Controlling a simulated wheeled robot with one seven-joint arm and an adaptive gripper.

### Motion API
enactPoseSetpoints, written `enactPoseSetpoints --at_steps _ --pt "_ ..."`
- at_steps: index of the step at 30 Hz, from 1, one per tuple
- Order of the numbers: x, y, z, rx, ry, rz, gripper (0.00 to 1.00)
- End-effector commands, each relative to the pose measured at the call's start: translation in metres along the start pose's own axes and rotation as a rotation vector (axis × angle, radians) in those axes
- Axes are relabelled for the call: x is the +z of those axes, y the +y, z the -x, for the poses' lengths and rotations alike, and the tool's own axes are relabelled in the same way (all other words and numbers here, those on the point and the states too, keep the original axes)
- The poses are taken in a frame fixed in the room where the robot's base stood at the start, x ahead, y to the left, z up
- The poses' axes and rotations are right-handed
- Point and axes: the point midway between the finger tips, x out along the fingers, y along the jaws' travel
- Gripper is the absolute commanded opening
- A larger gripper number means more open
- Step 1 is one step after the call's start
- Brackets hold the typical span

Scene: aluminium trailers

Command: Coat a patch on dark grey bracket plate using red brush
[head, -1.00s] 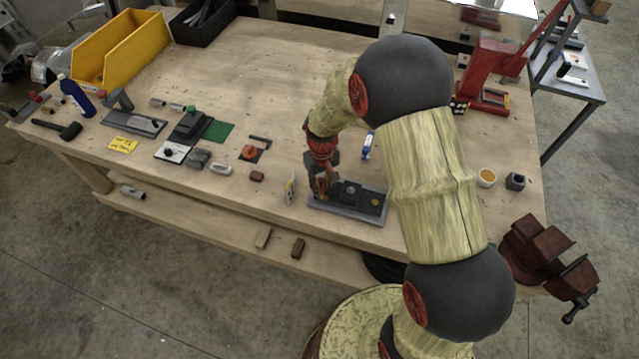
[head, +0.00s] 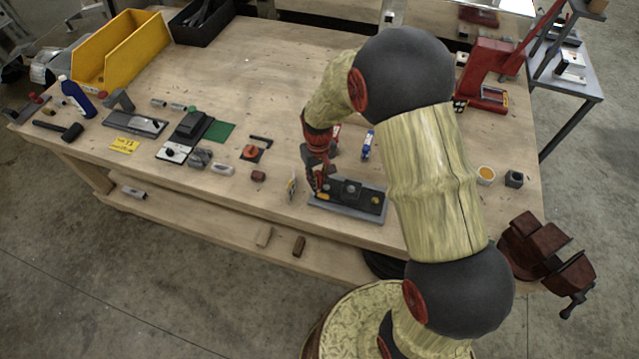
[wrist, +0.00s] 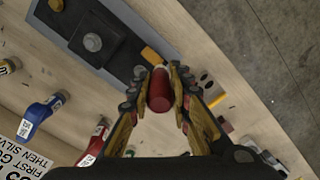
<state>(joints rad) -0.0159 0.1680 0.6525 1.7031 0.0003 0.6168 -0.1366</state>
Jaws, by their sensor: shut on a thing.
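My gripper (head: 320,188) is shut on the red brush, low over the left end of the dark grey bracket plate (head: 348,212) near the table's front edge. In the wrist view the brush's red handle (wrist: 160,92) sits between both fingers of my gripper (wrist: 160,75). The plate (wrist: 118,62) fills the upper left there, with a black block and a grey bolt head on it. An orange patch (wrist: 152,55) shows at the plate's near end, just past the handle. The brush tip is hidden, so I cannot tell whether it touches the plate.
A small blue bottle (head: 367,147) stands behind the plate. A cup of orange stuff (head: 486,175) and a dark block (head: 514,179) are at the right. The back middle of the table is clear.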

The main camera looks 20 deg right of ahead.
Motion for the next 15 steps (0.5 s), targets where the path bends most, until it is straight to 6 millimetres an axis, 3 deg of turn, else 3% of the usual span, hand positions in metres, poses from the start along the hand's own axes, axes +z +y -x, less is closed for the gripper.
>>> enactPoseSetpoints --at_steps 15 --pt "-0.007 -0.001 0.047 0.000 -0.004 -0.001 0.00"
